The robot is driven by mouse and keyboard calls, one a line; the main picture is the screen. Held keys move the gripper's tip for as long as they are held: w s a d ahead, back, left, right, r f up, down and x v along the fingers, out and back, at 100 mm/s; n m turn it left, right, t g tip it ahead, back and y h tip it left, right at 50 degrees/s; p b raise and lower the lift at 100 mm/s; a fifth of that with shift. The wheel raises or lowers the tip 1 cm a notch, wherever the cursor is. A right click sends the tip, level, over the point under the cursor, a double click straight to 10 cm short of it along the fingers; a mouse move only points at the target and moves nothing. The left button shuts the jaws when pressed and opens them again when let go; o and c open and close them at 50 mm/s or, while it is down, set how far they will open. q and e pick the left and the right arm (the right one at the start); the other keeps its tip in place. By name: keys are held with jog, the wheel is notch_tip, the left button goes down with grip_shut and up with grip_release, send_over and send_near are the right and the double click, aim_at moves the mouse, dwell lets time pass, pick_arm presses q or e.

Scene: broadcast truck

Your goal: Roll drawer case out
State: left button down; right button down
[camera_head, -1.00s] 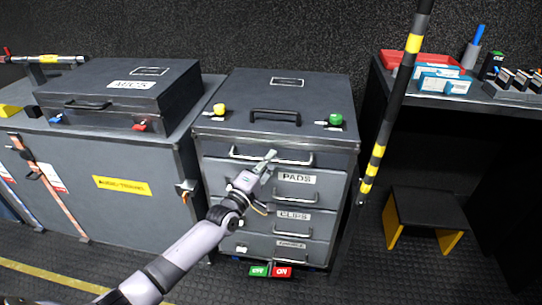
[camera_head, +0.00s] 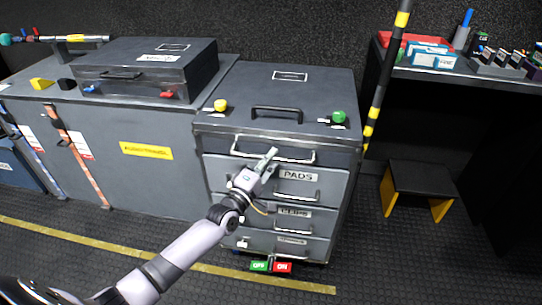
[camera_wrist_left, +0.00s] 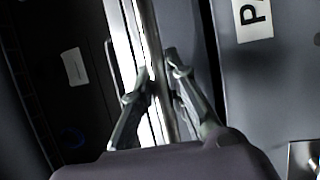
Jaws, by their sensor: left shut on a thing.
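The grey drawer case (camera_head: 222,140) stands on the floor in the middle of the head view, with labelled drawers, one marked PADS, on its front. A long bar handle (camera_head: 300,157) runs across its front above the drawers. My left gripper (camera_head: 268,160) is at this handle, left of its middle. In the left wrist view its fingers (camera_wrist_left: 157,92) are shut on the bar, one on each side. Green OFF and red ON pedals (camera_head: 271,267) show at the foot of the case. My right gripper is not in view.
A long grey case (camera_head: 140,180) with a yellow label stands left of the drawer case, with a smaller black case (camera_head: 145,75) on top. A yellow floor line (camera_head: 60,233) crosses in front. A striped pole (camera_head: 385,75), a desk (camera_head: 450,78) and a step stool (camera_head: 425,178) are at right.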

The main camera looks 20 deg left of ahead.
pick_arm(q)
jog(key=shift+f, duration=0.1)
jog(key=c, duration=1.6)
grip_release()
jog(key=shift+o, duration=0.2)
jog(key=shift+s, duration=0.1)
jog(key=v, duration=1.1)
jog(key=shift+s, duration=0.4)
jog(key=shift+a, duration=0.1)
